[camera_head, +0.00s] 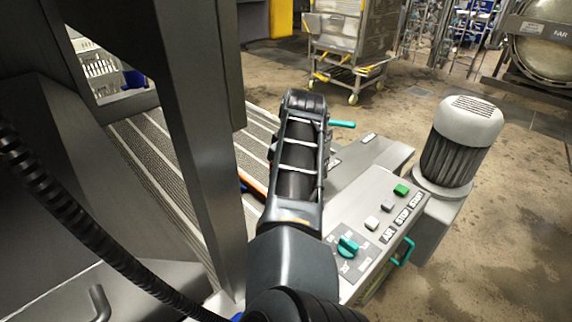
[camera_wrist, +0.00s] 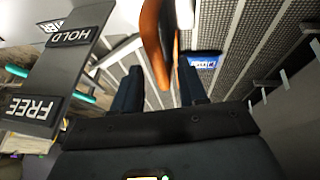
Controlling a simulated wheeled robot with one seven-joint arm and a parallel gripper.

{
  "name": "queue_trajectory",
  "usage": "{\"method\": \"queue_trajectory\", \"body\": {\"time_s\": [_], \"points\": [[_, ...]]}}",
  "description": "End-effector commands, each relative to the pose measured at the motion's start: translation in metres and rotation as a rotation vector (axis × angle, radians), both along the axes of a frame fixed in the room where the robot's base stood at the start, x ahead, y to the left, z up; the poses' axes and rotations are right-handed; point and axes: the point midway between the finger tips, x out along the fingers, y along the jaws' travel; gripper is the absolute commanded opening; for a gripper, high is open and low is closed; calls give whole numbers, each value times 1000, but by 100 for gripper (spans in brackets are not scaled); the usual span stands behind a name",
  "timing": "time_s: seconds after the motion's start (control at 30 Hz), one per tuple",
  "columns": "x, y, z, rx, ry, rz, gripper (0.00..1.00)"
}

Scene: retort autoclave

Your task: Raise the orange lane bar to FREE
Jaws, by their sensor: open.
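The orange lane bar (camera_wrist: 152,42) runs down from the top of the wrist view and ends between the two dark fingers of my gripper (camera_wrist: 160,80). The fingers are open, with a gap on both sides of the bar; I cannot tell whether either touches it. In the head view only a thin orange strip of the bar (camera_head: 254,186) shows beside my arm, which hides the rest and my fingers. The FREE plate (camera_wrist: 33,107) and the HOLD plate (camera_wrist: 76,34) are at the left of the wrist view.
The ribbed conveyor (camera_head: 150,150) lies left of my arm, behind a dark upright post (camera_head: 195,110). A control panel (camera_head: 375,210) with a teal knob (camera_head: 347,246) and buttons stands right, beside a motor (camera_head: 455,150). A teal lever (camera_head: 342,124) sticks out near my arm.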

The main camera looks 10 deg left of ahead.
Motion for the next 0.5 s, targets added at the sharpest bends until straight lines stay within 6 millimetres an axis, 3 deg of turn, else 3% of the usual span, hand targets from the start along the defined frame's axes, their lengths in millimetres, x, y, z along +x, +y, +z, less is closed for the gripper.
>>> {"method": "queue_trajectory", "body": {"time_s": [0.5], "points": [[0,0,0,0,0,0,0]]}}
